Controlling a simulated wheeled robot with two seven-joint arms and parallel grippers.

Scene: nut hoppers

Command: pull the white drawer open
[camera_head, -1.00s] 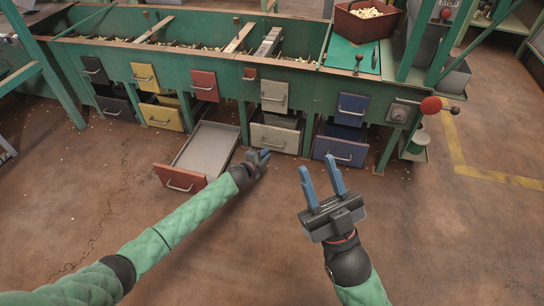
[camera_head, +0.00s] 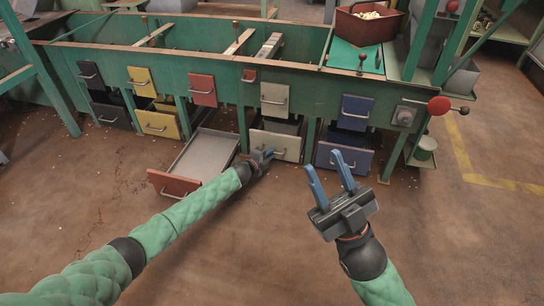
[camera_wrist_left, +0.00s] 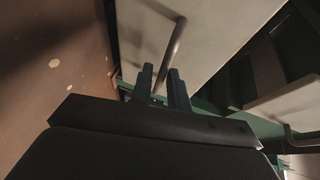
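The white drawer (camera_head: 287,142) is a pale front with a metal handle, low in the green bench below a matching white panel (camera_head: 274,94). A dark gap shows above its front. My left gripper (camera_head: 263,153) is at the left part of this front, close to the handle. In the left wrist view, the handle bar (camera_wrist_left: 174,45) runs down from the pale front (camera_wrist_left: 225,25) to between the two fingers (camera_wrist_left: 159,82). The fingers look apart, with space around the bar; contact is not clear. My right gripper (camera_head: 331,176) is open and empty, in front of the blue drawer.
A red drawer (camera_head: 173,185) is pulled far out, left of my left gripper. A blue drawer (camera_head: 343,158) is on the right and a yellow one (camera_head: 157,122) on the left. A red knob (camera_head: 438,106) sticks out at the bench's right end. The front floor is clear.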

